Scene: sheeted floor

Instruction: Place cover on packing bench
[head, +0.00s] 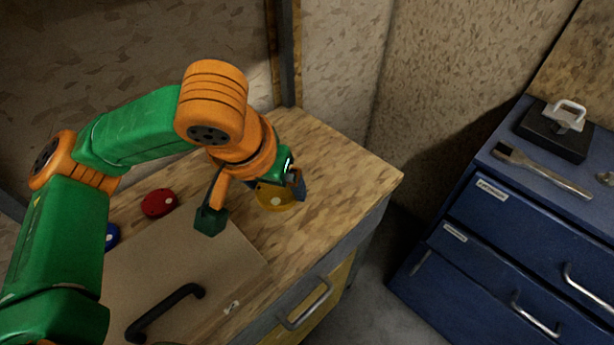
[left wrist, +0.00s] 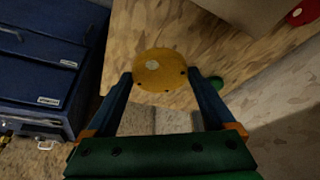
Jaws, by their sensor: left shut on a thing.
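A round yellow cover (head: 274,199) with a pale spot is at my left gripper (head: 287,190), over the wooden top of the packing bench (head: 345,181). In the left wrist view the yellow cover (left wrist: 160,70) sits between the two fingertips, and the left gripper (left wrist: 160,79) is shut on it. Part of the cover is hidden by the gripper in the head view. I cannot tell whether its underside touches the bench. My right gripper is not in view.
A red disc (head: 158,203) and a blue disc (head: 112,237) lie at the bench's left. A brown panel (head: 190,268) with a black handle is at the front left. A blue drawer cabinet (head: 500,235) stands right, past a floor gap.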

